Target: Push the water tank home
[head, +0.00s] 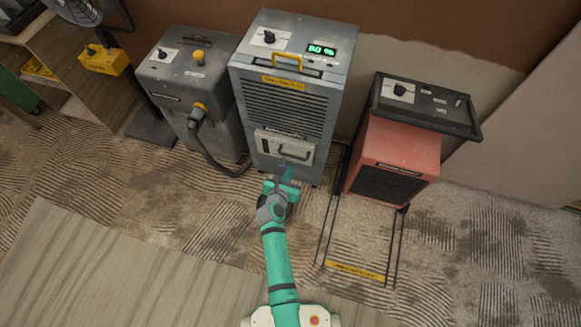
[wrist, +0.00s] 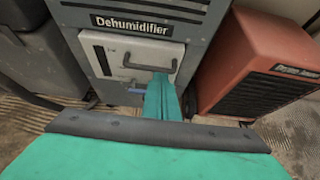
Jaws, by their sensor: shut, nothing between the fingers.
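The water tank (head: 283,147) is a pale panel with a dark handle, low in the front of the grey dehumidifier (head: 320,90). In the wrist view the tank (wrist: 112,67) sits under the "Dehumidifier" label. Its face seems to stand slightly proud of the casing; I cannot tell by how much. My gripper (head: 287,174) is shut and empty, pointing at the tank's lower part. In the wrist view its teal fingers (wrist: 160,88) overlap the tank's lower right, below the handle. I cannot tell whether they touch it.
A red heater-like unit (head: 398,155) on a black frame stands close on the right. A grey machine (head: 190,85) with a hose (head: 212,158) stands close on the left. A wooden shelf (head: 105,97) with a yellow box (head: 103,59) is at far left.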

